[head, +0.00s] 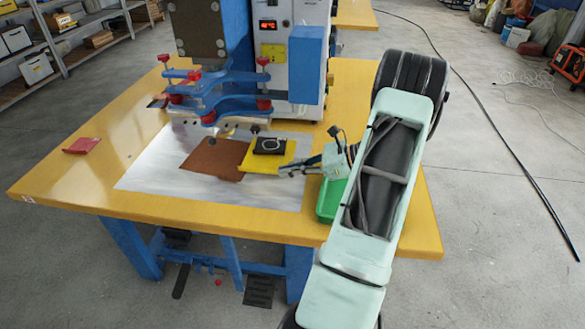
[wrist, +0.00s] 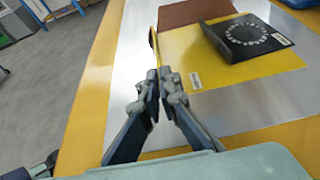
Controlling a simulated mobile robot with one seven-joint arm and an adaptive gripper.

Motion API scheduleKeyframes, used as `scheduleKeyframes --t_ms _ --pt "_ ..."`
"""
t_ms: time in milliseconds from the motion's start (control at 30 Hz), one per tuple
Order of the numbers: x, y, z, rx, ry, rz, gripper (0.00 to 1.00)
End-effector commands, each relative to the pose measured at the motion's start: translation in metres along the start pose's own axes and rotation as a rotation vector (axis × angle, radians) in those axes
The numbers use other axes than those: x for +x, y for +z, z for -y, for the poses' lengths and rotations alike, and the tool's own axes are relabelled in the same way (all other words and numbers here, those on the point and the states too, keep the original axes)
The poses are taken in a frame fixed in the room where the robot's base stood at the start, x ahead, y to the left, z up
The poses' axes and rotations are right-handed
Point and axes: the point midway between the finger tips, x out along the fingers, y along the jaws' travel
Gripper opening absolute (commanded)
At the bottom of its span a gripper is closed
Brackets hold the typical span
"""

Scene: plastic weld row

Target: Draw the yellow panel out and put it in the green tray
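The yellow panel (head: 262,167) lies flat on the grey sheet, its left side by a brown sheet (head: 212,160). A black piece with a ring of light marks (head: 270,146) rests on it. In the wrist view the yellow panel (wrist: 225,75) has a thin upright yellow strip along its left edge. That strip runs down between the fingertips of my gripper (wrist: 161,88). The fingers are nearly together, shut on the panel near its corner; the fingers hide the contact itself. In the head view my gripper (head: 287,171) is at the panel's right side. The green tray (head: 327,203) is partly hidden behind my arm.
The blue welding machine with red knobs (head: 215,95) stands over the back of the yellow table (head: 60,185). A red pouch (head: 82,146) lies at the table's left. The grey sheet (head: 150,180) is bare in front of the brown sheet.

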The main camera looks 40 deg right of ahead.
Motion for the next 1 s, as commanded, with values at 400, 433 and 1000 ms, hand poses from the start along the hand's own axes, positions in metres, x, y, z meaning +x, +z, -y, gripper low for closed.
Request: scheduleKeyframes --t_ms 400,433,1000 --pt "-0.001 0.000 -0.051 0.001 0.000 0.000 0.00" --pt "-0.001 0.000 -0.054 0.002 0.000 0.000 0.00" --pt "-0.001 0.000 -0.123 0.002 0.000 0.000 0.00"
